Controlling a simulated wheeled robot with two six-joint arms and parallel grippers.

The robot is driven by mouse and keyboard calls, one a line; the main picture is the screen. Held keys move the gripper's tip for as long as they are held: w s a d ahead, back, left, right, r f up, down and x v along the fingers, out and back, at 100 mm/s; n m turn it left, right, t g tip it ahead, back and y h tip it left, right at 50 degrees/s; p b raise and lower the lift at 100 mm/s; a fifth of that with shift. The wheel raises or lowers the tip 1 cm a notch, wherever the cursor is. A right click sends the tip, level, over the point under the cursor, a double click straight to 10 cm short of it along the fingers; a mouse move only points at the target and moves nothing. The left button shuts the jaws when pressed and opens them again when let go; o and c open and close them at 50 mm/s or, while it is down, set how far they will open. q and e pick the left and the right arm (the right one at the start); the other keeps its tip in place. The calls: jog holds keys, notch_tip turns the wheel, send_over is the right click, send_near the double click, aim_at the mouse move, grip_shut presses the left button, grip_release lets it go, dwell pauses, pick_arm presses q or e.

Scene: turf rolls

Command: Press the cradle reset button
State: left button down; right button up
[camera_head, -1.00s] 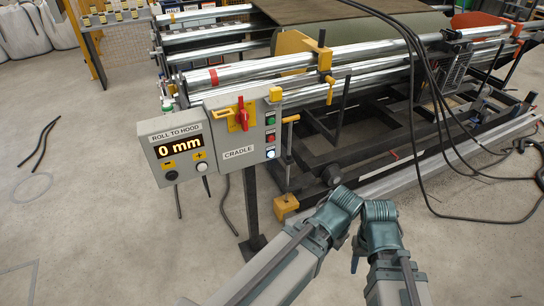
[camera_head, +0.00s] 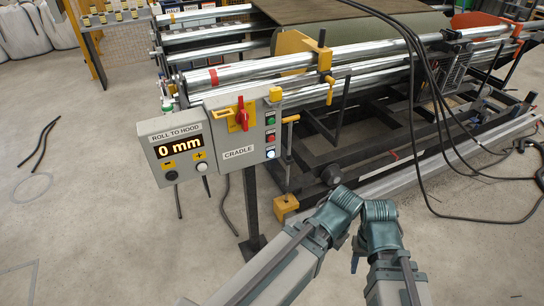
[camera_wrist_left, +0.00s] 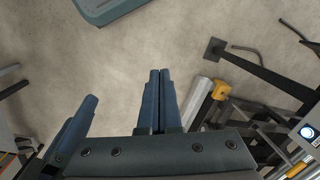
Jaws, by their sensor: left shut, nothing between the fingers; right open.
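A grey control box (camera_head: 195,160) stands on a dark post in the head view. Its CRADLE side carries a red rotary switch (camera_head: 242,114) and a column of buttons: green (camera_head: 270,120), red (camera_head: 270,137) and a lit white one (camera_head: 270,154). Their small labels are unreadable. A lit round button (camera_wrist_left: 307,131) shows at the left wrist view's right edge. My left gripper (camera_wrist_left: 159,72) is shut and empty over the floor, apart from the box; it is hidden in the head view. My right gripper (camera_head: 356,258) is open, low and right of the box, and only partly visible.
Behind the box is a roller frame (camera_head: 300,64) with a yellow clamp (camera_head: 322,60). Black cables (camera_head: 440,110) hang at the right. The post (camera_head: 251,205) stands below the box. Bare concrete floor (camera_head: 110,230) lies to the left.

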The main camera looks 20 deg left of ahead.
aim_at(271, 154)
dwell(0.7)
pick_arm(q)
jog(key=w+a+f+n+t+h+b, duration=0.2)
jog(key=w+f+n+t+b, duration=0.15)
jog(key=w+n+b, duration=0.35)
jog(key=w+a+f+n+t+h+b, duration=0.1)
jog(key=w+f+n+t+b, duration=0.3)
jog(key=w, duration=0.6)
jog(key=w+a+n+t+y+b, duration=0.1)
jog(key=w+a+n+t+b, duration=0.3)
jog(key=a+n, duration=0.5)
jog(key=w+a+n+t+y+b, duration=0.2)
jog(key=w+a+n+t+b, duration=0.2)
jog(key=w+a+n+b, duration=0.3)
jog(key=a+n+b, duration=0.2)
jog(key=a, duration=0.2)
jog(key=shift+w+r, duration=0.25)
jog(key=shift+w, duration=0.15)
jog(key=shift+a, duration=0.1)
jog(key=w+a, duration=0.5)
jog(key=a, duration=0.1)
jog(key=shift+w+a, duration=0.3)
jog(key=shift+w, duration=0.1)
jog(key=shift+w+a, duration=0.1)
